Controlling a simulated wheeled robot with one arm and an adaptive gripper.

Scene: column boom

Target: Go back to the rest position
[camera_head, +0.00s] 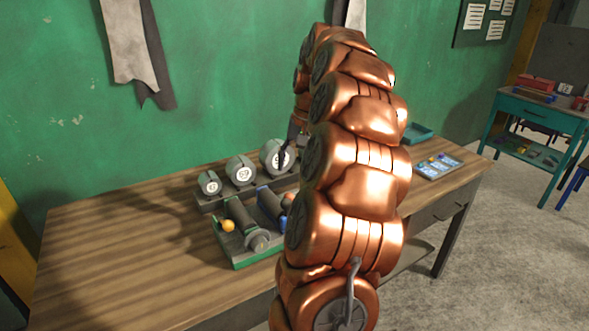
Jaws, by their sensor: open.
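My copper arm rises through the middle of the view and bends over at the top, its far end coming down behind it. My gripper (285,154) is small and dark, partly hidden by the arm, over the table by the rightmost round grey piece (272,150). Its jaws are open, and I see nothing held in them. Whether it touches that piece I cannot tell. The wooden table (120,250) lies below the arm.
Two more round grey pieces with white labels (209,183) (241,171) share the rack. A green tray (244,262) holds grey cylinders and a yellow ball (227,225). A teal tray (418,133) and a blue panel (438,166) lie right of my arm. The table's left is clear.

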